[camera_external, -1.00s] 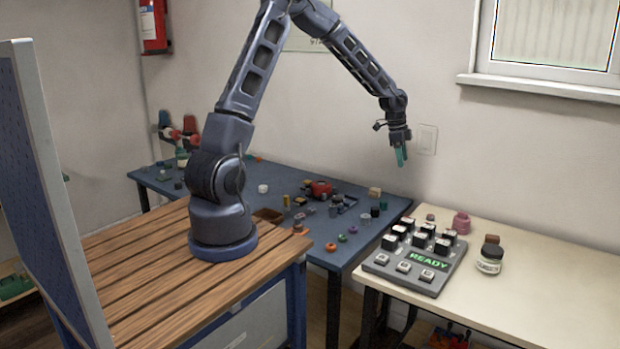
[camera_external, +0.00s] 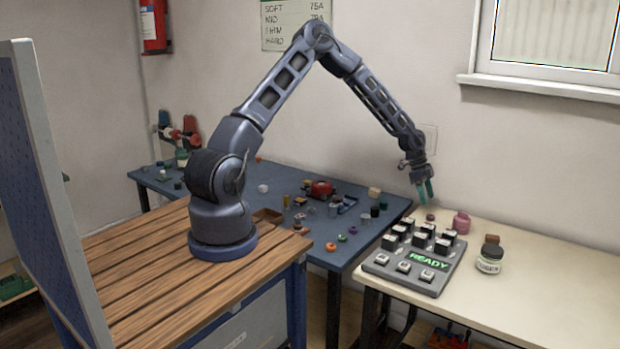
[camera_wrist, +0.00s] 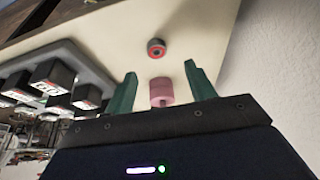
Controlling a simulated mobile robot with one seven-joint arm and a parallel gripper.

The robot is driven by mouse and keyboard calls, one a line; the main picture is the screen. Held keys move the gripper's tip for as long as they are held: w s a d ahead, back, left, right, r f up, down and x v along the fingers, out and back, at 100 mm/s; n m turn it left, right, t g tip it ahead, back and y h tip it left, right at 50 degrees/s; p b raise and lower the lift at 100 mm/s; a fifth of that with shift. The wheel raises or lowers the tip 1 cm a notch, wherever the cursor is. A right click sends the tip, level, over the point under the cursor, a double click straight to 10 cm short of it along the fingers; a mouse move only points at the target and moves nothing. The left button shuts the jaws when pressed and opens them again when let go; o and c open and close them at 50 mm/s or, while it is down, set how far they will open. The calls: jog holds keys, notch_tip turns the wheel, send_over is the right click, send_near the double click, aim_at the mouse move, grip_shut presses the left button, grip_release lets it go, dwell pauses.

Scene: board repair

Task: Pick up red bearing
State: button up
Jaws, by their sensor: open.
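The red bearing (camera_wrist: 156,48) is a small dark ring with a red inner face in the wrist view. It rests on the cream table, beyond my fingertips and roughly in line with the gap between them. In the external view the bearing (camera_external: 431,217) is a small reddish piece behind the keypad, close to the wall. My gripper (camera_external: 425,192) hangs above it, pointing down, with its green fingers apart. In the wrist view my gripper (camera_wrist: 160,69) is open, and nothing is held between its fingers.
A pink cylinder (camera_external: 461,222) stands right of the bearing; the wrist view shows it (camera_wrist: 161,90) between the fingers, lower down. The keypad (camera_external: 413,257) with raised black keys is close by. The wall (camera_wrist: 285,70) is near.

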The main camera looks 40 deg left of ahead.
aim_at(431, 215)
jog(key=shift+s+x, duration=0.2)
jog(key=shift+x, duration=3.25)
jog(key=shift+a, duration=0.25)
jog(key=shift+c, duration=0.4)
jog(key=c, duration=1)
